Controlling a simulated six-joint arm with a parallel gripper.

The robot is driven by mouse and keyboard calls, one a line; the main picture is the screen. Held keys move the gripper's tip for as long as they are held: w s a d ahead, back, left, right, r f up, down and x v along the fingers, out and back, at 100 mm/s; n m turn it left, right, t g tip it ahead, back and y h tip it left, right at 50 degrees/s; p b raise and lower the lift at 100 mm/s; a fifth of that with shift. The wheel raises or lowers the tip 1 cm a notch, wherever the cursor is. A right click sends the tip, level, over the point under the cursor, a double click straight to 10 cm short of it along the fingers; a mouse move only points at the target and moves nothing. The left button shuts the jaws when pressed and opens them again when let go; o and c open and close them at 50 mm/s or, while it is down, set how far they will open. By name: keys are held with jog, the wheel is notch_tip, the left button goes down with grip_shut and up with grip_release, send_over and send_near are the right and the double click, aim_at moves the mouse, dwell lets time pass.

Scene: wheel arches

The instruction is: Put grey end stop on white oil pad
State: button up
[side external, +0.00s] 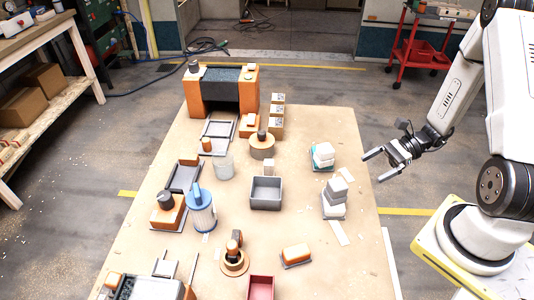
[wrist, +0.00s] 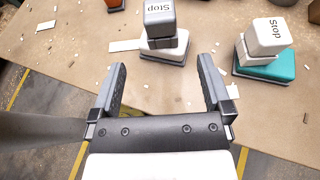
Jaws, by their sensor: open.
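A grey end stop block marked "Stop" (wrist: 160,17) shows at the top of the wrist view, above a smaller grey piece and a white pad (wrist: 178,47) on a dark grey base. They appear stacked. In the side view this stack (side external: 335,199) stands near the table's right edge. A white block marked "Stop" (wrist: 267,36) stands on a white piece with a teal base to the right in the wrist view. My gripper (side external: 377,166) is open and empty, off the table's right edge; its fingers (wrist: 162,66) point toward the grey stack, apart from it.
The teal-based stack (side external: 323,156) stands farther back on the table (side external: 310,245). A flat white strip (side external: 339,233) lies in front of the grey stack.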

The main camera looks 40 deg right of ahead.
jog(key=w+a+r+n+g+h, duration=0.2)
jog(key=a+r+n+h, duration=0.8)
jog(key=n, duration=1.2)
jog(key=shift+w+a+r+n+g+h, duration=0.25)
jog(key=shift+a+h, duration=0.55)
jog(key=shift+h, duration=0.4)
